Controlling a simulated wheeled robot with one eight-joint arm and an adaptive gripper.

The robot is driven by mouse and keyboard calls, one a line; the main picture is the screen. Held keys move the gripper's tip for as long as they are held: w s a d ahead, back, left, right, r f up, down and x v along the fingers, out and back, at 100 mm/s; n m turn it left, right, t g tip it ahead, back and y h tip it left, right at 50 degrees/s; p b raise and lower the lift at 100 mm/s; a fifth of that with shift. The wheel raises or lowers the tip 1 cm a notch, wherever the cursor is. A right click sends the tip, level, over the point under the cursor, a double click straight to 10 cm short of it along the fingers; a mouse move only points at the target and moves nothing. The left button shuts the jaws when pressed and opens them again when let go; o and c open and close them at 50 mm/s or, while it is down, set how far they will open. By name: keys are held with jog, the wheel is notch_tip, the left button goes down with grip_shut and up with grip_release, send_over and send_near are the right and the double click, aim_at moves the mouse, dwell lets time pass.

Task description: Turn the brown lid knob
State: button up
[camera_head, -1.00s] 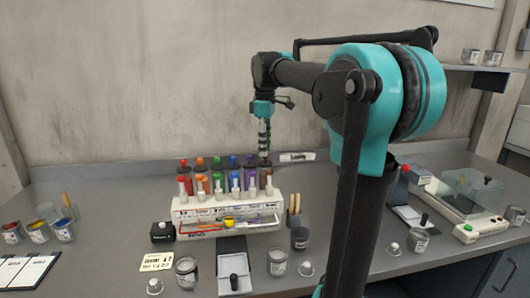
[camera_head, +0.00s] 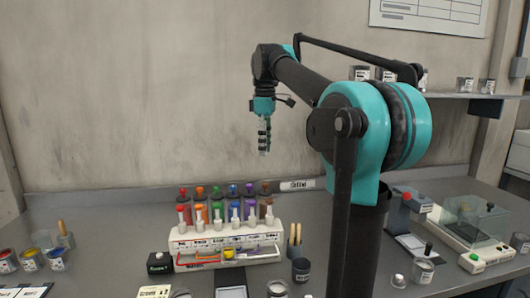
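The brown lid knob (camera_head: 265,187) tops the rightmost bottle of the back row.
A dark cup (camera_head: 301,269) and a brush holder (camera_head: 294,243) stand right of the rack. A black box (camera_head: 160,263) is at its left. A balance (camera_head: 470,235) stands far right. The air around my gripper is free.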

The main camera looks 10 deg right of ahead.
notch_tip(320, 180, up, 4)
jog(key=r, duration=0.1)
send_over(265, 187)
jog(key=w, duration=0.1)
jog(key=f, duration=1.7)
jog(key=shift+d+f, duration=0.2)
jog(key=shift+f, duration=0.1)
jog(key=shift+c, duration=0.4)
grip_shut()
